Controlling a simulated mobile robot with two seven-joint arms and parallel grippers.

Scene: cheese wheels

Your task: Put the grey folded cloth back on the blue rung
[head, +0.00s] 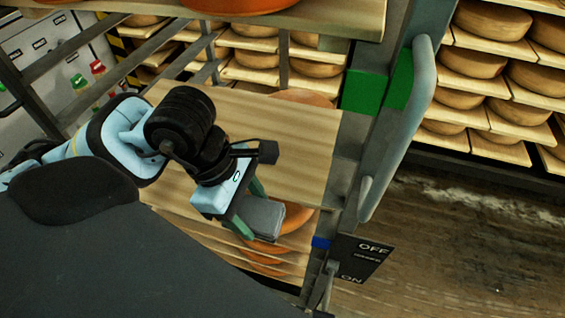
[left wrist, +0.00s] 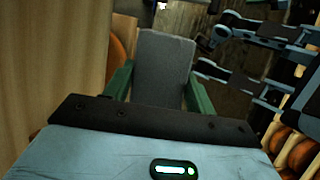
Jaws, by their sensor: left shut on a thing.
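The grey folded cloth (head: 263,217) is held between the green fingers of my left gripper (head: 249,208), beside the wooden shelves of the rack. In the left wrist view the cloth (left wrist: 163,68) stands out flat between the two fingers of my left gripper (left wrist: 158,92), which press on its sides. The blue rung (head: 321,242) shows as a small blue patch at the rack's upright, right of and a little below the cloth. A gap lies between cloth and rung in the head view. Most of the rung's length cannot be made out.
Orange cheese wheels (head: 296,218) lie on the shelves just behind the cloth. A black ON/OFF sign (head: 358,258) and a grey curved handle (head: 408,125) are by the rack's right upright. A green block (head: 364,92) sits higher up. Open floor (head: 460,240) lies to the right.

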